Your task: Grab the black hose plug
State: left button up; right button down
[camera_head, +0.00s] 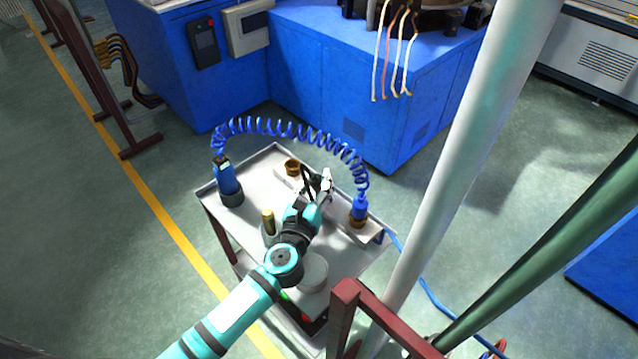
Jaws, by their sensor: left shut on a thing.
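My left gripper (319,184) is over the middle of the grey cart top (262,158), between two brown ring holders. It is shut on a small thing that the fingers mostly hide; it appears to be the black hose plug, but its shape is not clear. One brown ring holder (292,166) stands just behind the gripper and looks empty. The other brown ring holder (358,221) is to the right, with a blue hose fitting (360,205) upright in it. My right gripper is out of the frame.
A coiled blue hose (290,128) arches behind my gripper from a blue bottle-like tool (228,180) to the fitting. A brass-coloured piece (268,222) and a pale round container (313,272) stand near my arm. A pale pole (455,150) and dark red frame (345,310) are at the right.

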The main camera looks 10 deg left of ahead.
pick_arm(q)
grip_shut()
